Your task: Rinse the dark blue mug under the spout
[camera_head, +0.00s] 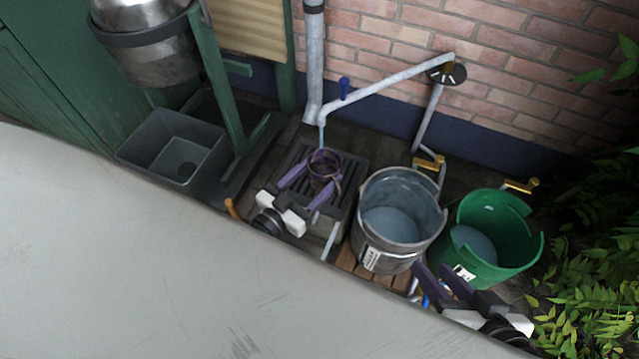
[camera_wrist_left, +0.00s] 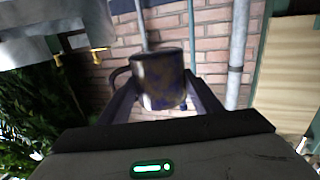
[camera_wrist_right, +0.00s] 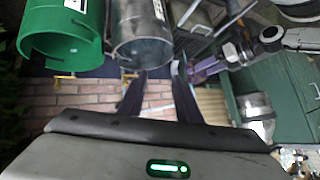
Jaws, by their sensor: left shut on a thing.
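The dark blue mug (camera_head: 324,163) is between the fingers of my left gripper (camera_head: 318,181), which is shut on it. It is above the slatted grey stand, directly below the spout (camera_head: 322,116). A thin bluish stream shows between spout and mug. In the left wrist view the mug (camera_wrist_left: 160,80) has brownish patches on its side and its handle points left. Its inside is hard to make out. My right gripper (camera_head: 434,268) is open and empty, in front of the buckets; its parted fingers also show in the right wrist view (camera_wrist_right: 157,78).
A grey metal bucket (camera_head: 366,240) and a green bucket (camera_head: 520,240), both holding liquid, stand right of the stand (camera_head: 349,160). A grey basin (camera_head: 140,150) sits left under a metal churn (camera_head: 160,65). A brick wall (camera_head: 380,40) closes the back; a pale surface (camera_head: 130,260) fills the front.

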